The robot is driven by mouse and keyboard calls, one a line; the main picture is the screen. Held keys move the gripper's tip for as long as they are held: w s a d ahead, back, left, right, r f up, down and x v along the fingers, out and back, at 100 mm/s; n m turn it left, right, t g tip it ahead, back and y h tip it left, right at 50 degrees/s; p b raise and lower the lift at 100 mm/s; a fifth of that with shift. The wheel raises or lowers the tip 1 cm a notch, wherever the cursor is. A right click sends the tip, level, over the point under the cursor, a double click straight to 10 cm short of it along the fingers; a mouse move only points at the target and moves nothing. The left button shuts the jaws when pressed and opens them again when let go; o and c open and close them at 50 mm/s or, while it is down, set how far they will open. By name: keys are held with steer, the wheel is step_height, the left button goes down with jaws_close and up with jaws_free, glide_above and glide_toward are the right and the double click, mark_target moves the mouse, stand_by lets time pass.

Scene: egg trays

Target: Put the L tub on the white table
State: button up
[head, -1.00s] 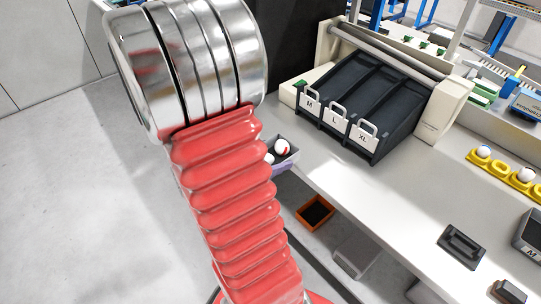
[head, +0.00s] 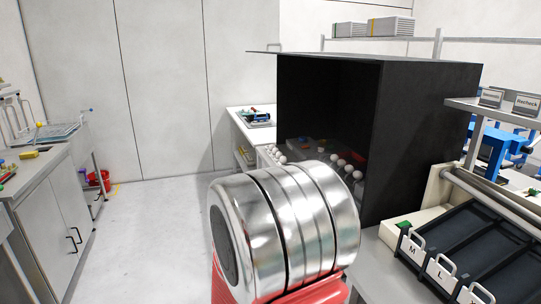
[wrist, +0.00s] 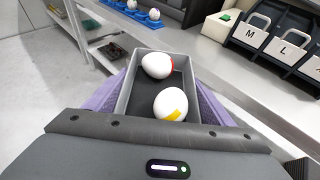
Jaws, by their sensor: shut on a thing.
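A grey open tub (wrist: 128,88) sits between the purple fingers of my gripper (wrist: 158,92) in the wrist view. The fingers press on its two long sides. Inside lie a white egg with a red mark (wrist: 157,66) and a white egg with a yellow mark (wrist: 170,104). No letter shows on the tub from here. In the head view my arm hides the gripper and the tub. A white-topped table (head: 238,121) stands at the back, left of the black box; I cannot tell whether it is the task's table.
A large black open-fronted box (head: 425,130) stands right of centre, with several eggs at its opening. The sorting rack (head: 477,247) with M and L plates is at lower right. A grey cabinet (head: 52,215) stands at left. Bare floor (head: 150,235) lies between.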

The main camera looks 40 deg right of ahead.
steer(key=w+a+f+n+t+y, duration=0.1)
steer(key=w+a+n+t+y, duration=0.2)
steer(key=a, duration=0.7)
steer(key=w+a+f+n+t+y, duration=0.1)
steer(key=w+a+n+t+y, duration=0.2)
steer(key=w+a, duration=0.4)
steer(key=w+a+f+n+t+y, duration=0.1)
steer(key=w+a+n+t+y, duration=0.2)
steer(key=a, duration=1)
steer(key=w+n, duration=0.2)
steer(key=shift+w+f, duration=0.15)
steer(key=shift+w, duration=0.2)
